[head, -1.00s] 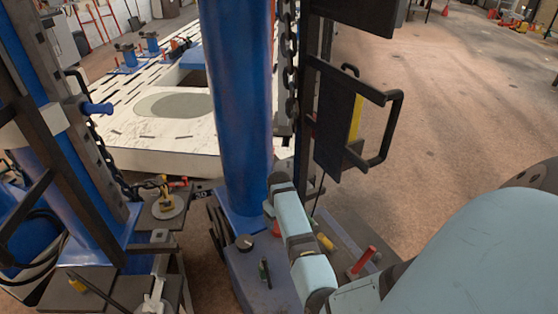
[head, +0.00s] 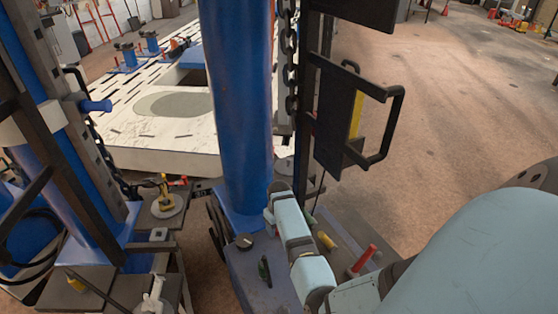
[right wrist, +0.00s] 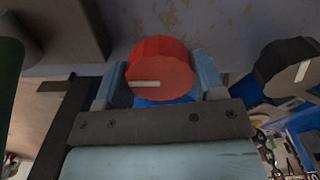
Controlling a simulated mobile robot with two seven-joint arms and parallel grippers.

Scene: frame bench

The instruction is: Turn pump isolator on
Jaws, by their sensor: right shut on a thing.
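A red rotary knob (right wrist: 161,70) with a white pointer line sits between the fingers of my right gripper (right wrist: 160,82) in the right wrist view. The fingers press on its two sides, and the pointer line lies nearly level across the picture, towards the left. In the head view my right gripper (head: 270,218) reaches down to the blue-grey base (head: 255,272) beside the blue column, and my wrist hides the red knob there. My left gripper is not in view.
A black knob (right wrist: 288,68) with a white line sits right of the red one; it also shows on the base (head: 244,241). A red-handled lever (head: 363,260) and a yellow part (head: 327,240) stand near my right arm. The thick blue column (head: 240,110) rises behind.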

